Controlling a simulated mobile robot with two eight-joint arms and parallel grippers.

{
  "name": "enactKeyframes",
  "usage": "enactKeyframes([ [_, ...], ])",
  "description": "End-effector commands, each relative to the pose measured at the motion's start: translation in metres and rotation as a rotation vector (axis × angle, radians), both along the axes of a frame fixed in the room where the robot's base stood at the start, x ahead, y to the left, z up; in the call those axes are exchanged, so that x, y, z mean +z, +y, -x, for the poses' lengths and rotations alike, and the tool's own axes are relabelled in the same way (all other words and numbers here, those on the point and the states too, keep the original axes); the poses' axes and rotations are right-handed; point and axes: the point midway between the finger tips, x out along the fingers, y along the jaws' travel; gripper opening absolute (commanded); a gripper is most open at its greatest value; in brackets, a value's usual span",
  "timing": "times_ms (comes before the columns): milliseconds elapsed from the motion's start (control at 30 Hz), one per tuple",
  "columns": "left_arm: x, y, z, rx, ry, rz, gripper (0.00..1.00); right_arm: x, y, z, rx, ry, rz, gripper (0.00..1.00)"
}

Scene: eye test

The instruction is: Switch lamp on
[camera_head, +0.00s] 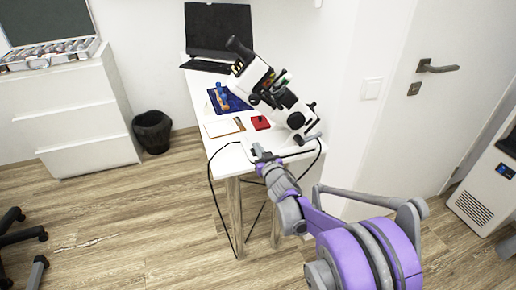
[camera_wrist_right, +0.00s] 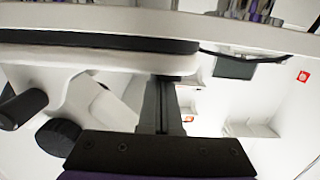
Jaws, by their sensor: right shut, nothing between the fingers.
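A white and black microscope (camera_head: 272,88) stands on the white table (camera_head: 222,158), tilted in the picture. I make out no separate lamp and no clear switch. My right gripper (camera_head: 259,150) is shut and empty at the near end of the table, just in front of the microscope's base. In the right wrist view my gripper's dark fingers (camera_wrist_right: 161,105) point up at the white edge (camera_wrist_right: 110,60) of what looks like the microscope's base. I cannot tell whether they touch it. A black knob (camera_wrist_right: 58,136) is to their left. My left gripper is not in view.
A laptop (camera_head: 218,35), a blue mat (camera_head: 228,100), a red item (camera_head: 261,122) and a paper (camera_head: 222,127) share the table. A black cable (camera_head: 222,220) hangs off its near side. White drawers (camera_head: 75,110) and a black bin (camera_head: 152,131) are left; a door (camera_head: 425,100) is right.

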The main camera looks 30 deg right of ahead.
Motion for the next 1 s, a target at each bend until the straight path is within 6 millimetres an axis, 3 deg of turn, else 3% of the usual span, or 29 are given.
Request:
enactKeyframes([
  [267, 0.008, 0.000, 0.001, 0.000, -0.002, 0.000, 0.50, 0.008, 0.002, -0.001, 0.000, -0.001, 0.000, 0.00],
  [467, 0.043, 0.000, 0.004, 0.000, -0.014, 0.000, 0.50, 0.050, 0.009, -0.005, 0.002, -0.006, -0.002, 0.00],
  [700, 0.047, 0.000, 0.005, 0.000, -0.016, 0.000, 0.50, 0.059, 0.021, 0.050, 0.000, -0.003, 0.000, 0.00],
  [1000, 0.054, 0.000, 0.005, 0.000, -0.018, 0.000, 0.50, 0.069, 0.030, 0.085, 0.001, -0.002, 0.000, 0.00],
])
